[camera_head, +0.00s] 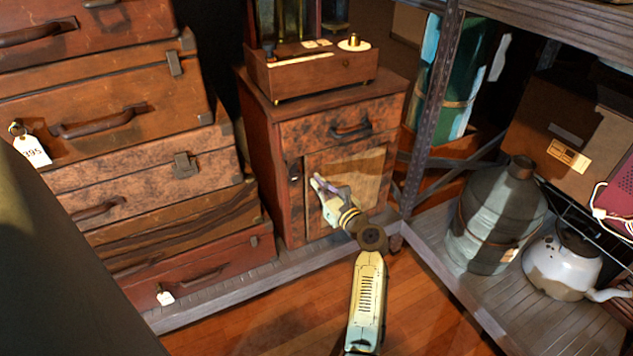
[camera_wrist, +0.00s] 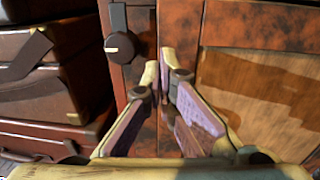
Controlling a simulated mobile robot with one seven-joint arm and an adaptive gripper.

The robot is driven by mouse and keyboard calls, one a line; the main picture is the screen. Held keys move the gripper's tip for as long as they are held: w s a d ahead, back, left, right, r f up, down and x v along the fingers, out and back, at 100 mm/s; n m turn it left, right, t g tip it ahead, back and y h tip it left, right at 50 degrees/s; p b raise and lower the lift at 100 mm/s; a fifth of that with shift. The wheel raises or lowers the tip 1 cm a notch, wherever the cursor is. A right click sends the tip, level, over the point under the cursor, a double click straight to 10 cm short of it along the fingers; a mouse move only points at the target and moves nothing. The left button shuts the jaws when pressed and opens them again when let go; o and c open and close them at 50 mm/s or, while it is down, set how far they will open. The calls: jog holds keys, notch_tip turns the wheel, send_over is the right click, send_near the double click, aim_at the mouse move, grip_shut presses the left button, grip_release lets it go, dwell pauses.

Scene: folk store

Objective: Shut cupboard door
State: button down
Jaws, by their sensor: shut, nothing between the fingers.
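The small brown cupboard (camera_head: 265,150) stands between the stacked suitcases and the metal shelf. Its door (camera_head: 367,165) has a lighter wood panel and sits below a drawer. The door looks flush or nearly flush with the front; I cannot tell whether a small gap is left. In the wrist view the door (camera_wrist: 262,95) fills the right side, and a dark round latch (camera_wrist: 120,46) is on the frame at left. My gripper (camera_head: 317,182) is shut and empty in front of the door's left part; its fingertips (camera_wrist: 158,68) are close to the surface, contact unclear.
Stacked suitcases (camera_head: 150,130) stand close on the left. A drawer with a dark handle (camera_head: 350,130) is above the door, and a wooden instrument (camera_head: 310,75) rests on top. A metal shelf post (camera_head: 432,110), a grey jug (camera_head: 497,220) and a white kettle (camera_head: 562,262) are at right.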

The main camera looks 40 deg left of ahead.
jog(key=v, duration=1)
jog(key=shift+s+d+b, duration=0.2)
jog(key=shift+s+b, duration=0.2)
jog(key=shift+s, duration=0.05)
